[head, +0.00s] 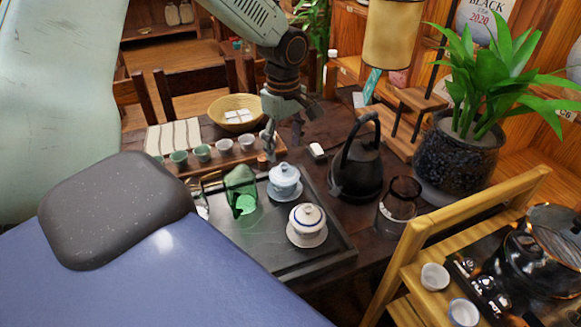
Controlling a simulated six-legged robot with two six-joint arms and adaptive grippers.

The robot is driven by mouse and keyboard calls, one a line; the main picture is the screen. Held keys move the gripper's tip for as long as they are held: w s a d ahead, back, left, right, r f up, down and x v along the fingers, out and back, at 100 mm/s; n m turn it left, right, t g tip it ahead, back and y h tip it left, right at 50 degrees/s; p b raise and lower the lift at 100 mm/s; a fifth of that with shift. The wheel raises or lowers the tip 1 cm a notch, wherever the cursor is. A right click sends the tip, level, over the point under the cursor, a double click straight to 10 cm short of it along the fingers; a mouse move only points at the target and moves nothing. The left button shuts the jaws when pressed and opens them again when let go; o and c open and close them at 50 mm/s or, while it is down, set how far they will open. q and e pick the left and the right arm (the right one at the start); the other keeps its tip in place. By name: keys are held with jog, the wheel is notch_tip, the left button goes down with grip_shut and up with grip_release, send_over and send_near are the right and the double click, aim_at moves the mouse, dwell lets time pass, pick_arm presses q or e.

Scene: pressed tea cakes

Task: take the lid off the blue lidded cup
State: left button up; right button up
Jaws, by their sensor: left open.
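The blue lidded cup (285,187) looks pale blue and stands upright on a saucer on the dark tea tray (262,248). Its domed lid (285,172) is on it. My left gripper (283,142) points down, open and empty, above and behind the cup in the picture, apart from the lid. A second lidded cup (307,221), white with a blue band, stands on its own saucer just in front and to the right. My right gripper is not in view.
A green glass vessel (240,187) stands left of the cup. A black kettle (358,172) and a glass jar (397,203) stand right. A basket (236,108) is behind. The tray's front is clear.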

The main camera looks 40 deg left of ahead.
aim_at(284, 166)
pick_arm(q)
jog(key=o, duration=0.5)
notch_tip(284, 166, down, 6)
jog(key=shift+s+r+b, duration=0.1)
jog(key=shift+b, duration=0.55)
jog(key=shift+f, duration=0.45)
jog(key=shift+s+a, duration=0.15)
jog(key=shift+c, duration=0.4)
jog(key=shift+w+d, duration=0.2)
jog(key=shift+w, duration=0.05)
jog(key=c, duration=0.4)
jog(key=shift+s+a, duration=0.15)
jog(key=c, duration=1)
